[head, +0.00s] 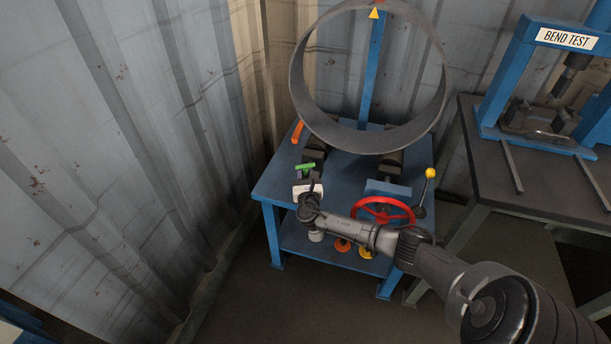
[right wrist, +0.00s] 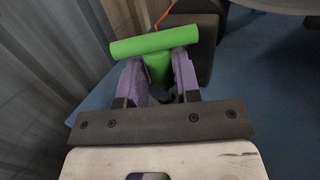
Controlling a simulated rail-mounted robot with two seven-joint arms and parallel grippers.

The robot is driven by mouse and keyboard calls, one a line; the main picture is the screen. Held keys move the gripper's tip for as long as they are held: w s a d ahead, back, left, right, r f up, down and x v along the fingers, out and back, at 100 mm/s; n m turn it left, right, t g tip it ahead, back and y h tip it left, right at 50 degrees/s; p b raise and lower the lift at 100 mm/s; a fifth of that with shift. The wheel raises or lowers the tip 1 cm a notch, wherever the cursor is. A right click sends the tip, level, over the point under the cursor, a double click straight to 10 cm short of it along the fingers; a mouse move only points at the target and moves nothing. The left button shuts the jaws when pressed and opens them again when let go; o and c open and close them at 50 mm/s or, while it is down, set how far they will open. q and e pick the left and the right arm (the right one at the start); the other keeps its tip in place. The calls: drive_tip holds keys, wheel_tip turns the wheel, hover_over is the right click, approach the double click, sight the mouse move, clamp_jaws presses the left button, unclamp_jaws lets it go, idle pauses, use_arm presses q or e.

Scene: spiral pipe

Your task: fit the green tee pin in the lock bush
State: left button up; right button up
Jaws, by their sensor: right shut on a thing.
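The green tee pin (head: 305,167) is at the left side of the blue stand, with its crossbar across the top. In the right wrist view, the pin's crossbar (right wrist: 140,44) lies across and beyond the fingertips, and its stem (right wrist: 158,68) is between the two purple fingers. My right gripper (right wrist: 158,75) is shut on the stem; its white body shows in the head view just below the pin. I cannot make out the lock bush; the gripper and pin may cover it. How the stem's lower end sits is hidden. My left gripper is not in view.
A large grey pipe ring (head: 302,105) rests on rollers at the back of the blue stand (head: 345,170). A red handwheel (head: 384,200), a yellow-knobbed lever (head: 430,174) and an orange handle (head: 297,131) are nearby. A corrugated wall (head: 190,120) stands left; a bend-test bench (head: 490,165) stands right.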

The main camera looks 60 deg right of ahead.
drive_tip(key=shift+f+b, duration=0.35)
drive_tip(key=shift+f, duration=0.1)
drive_tip(key=shift+f+b, duration=0.45)
drive_tip(key=shift+f, duration=0.15)
drive_tip(key=o, duration=1)
drive_tip(key=shift+a, duration=0.1)
drive_tip(key=shift+s+a+p, duration=0.2)
drive_tip(key=shift+s+p, duration=0.05)
drive_tip(key=shift+p, duration=0.05)
drive_tip(key=p+v, duration=0.4)
drive_tip(key=v, duration=0.9)
